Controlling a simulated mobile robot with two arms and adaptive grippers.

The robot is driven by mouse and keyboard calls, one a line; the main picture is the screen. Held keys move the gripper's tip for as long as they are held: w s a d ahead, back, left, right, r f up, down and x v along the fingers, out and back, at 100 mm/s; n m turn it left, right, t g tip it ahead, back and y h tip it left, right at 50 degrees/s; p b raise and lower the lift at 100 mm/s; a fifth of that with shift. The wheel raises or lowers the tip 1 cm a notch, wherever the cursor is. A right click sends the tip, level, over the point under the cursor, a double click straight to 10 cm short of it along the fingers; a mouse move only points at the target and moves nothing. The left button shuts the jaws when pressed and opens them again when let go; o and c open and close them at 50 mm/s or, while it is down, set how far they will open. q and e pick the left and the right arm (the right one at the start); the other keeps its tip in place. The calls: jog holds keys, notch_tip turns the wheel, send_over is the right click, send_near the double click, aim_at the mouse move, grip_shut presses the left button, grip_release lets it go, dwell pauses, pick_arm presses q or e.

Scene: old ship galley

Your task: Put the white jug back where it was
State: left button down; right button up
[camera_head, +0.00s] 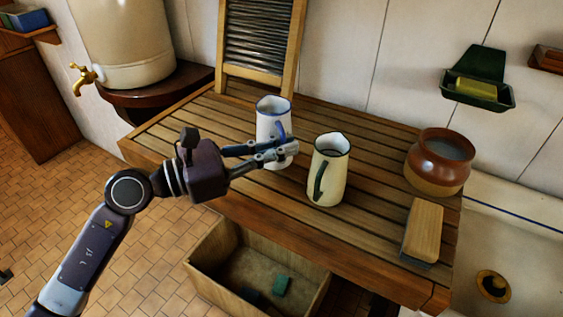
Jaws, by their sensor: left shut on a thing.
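The white jug (273,112) with a blue rim is upright near the back middle of the slatted wooden draining board (180,135), in front of the washboard. My left gripper (290,150) is shut on the white jug, its fingers across the jug's front, hiding part of its lower body. I cannot tell whether the jug's base touches the slats. A cream jug (335,178) with a dark green rim and handle stands just right of my gripper, close to its fingertips. My right gripper is not in view.
A washboard (258,75) stands at the back. A brown pot (438,175) and a brush (424,225) are on the right, beside the sink (520,240). A wooden crate (205,262) is below the front edge. The board's left part is clear.

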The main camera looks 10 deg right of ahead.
aim_at(282, 165)
pick_arm(q)
notch_tip(282, 165, down, 4)
jog(key=shift+r, duration=0.2)
jog(key=shift+f, duration=0.35)
jog(key=c, duration=2.5)
grip_release()
jog(key=shift+f, duration=0.1)
jog(key=o, duration=0.4)
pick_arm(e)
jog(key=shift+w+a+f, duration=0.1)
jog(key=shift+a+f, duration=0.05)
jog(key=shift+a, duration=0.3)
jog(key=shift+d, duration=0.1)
